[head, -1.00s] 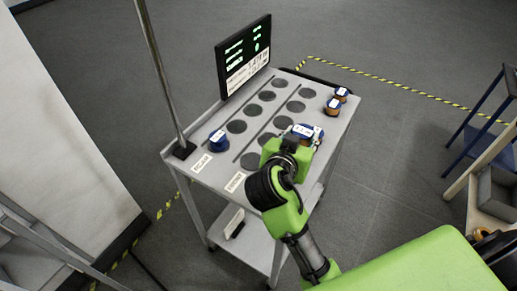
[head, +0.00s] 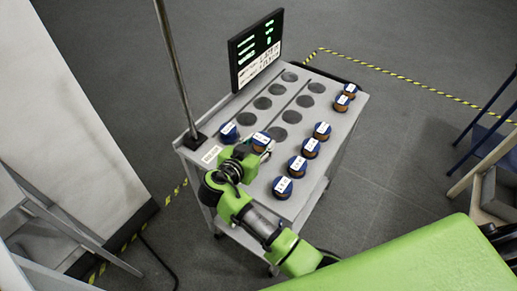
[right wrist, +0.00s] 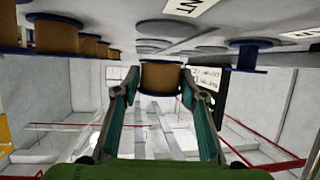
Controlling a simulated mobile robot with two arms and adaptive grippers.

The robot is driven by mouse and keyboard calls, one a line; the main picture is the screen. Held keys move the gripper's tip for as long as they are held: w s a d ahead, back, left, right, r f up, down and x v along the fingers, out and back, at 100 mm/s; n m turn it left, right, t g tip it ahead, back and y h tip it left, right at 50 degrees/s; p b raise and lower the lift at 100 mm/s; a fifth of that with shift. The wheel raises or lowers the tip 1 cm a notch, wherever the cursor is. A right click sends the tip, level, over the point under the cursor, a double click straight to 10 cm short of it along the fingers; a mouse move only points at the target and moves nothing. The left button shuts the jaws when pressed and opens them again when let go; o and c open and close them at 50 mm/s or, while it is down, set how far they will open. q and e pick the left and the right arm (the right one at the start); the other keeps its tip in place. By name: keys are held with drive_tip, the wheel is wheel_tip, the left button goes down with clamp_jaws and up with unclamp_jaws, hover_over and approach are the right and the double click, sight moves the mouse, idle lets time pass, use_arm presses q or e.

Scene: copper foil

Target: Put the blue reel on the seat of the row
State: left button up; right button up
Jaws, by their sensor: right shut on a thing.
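My right gripper (head: 254,149) is shut on a copper-coloured reel with a blue top (head: 262,139), over the cart top. In the right wrist view the copper reel (right wrist: 160,77) sits between both fingers. A reel that looks blue all over (head: 229,131) stands at the near left end of the left row; it shows in the right wrist view (right wrist: 250,56) too. Dark round seats (head: 263,103) lie empty in the left row, and more (head: 291,117) in the middle row. Whether the held reel touches the top is unclear. My left gripper is not in view.
Several blue-topped copper reels (head: 297,165) stand along the right side of the cart top (head: 300,208). Two more (head: 341,103) stand at the far right corner. A screen (head: 256,48) and a pole (head: 175,70) rise from the left edge. White labels lie near the front.

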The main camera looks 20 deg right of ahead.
sight(257, 152)
drive_tip(key=shift+w+a+f, duration=0.15)
drive_tip(key=shift+f, duration=0.15)
drive_tip(key=shift+f+p, duration=0.7)
drive_tip(key=shift+f, duration=0.7)
drive_tip(key=shift+f, duration=0.1)
drive_tip(key=o, duration=1.1)
